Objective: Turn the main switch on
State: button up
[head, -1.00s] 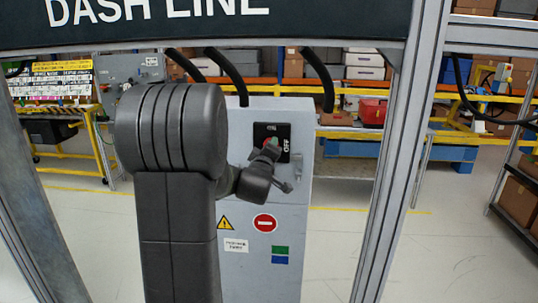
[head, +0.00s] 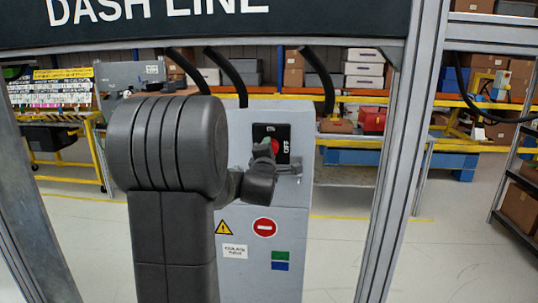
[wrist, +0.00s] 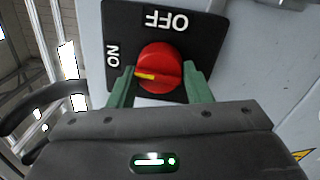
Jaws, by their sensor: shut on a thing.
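The main switch is a red round knob (wrist: 160,68) on a black plate (wrist: 198,48) marked ON and OFF. In the wrist view its yellow mark points left, to the ON side, and OFF is at the top. My gripper (wrist: 158,82) has its green fingers on either side of the knob and is shut on it. In the head view the knob (head: 275,146) shows partly behind my gripper (head: 264,148), with OFF at the right of the plate and ON at the top.
The switch sits on a grey cabinet (head: 240,200) with warning stickers. Metal frame posts (head: 390,180) stand at both sides, with a DASH LINE sign (head: 330,18) above. Black cables (head: 228,75) rise behind the cabinet. Shelves and benches are farther back.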

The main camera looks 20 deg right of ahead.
jog(key=shift+n, duration=0.4)
jog(key=o, duration=1)
jog(key=b+v, duration=0.2)
jog(key=v, duration=1.2)
jog(key=shift+w+d, duration=0.1)
jog(key=shift+d, duration=0.05)
jog(key=p+x, duration=0.2)
jog(key=x, duration=1.1)
jog(key=shift+w+d, duration=0.15)
jog(key=shift+w, duration=0.15)
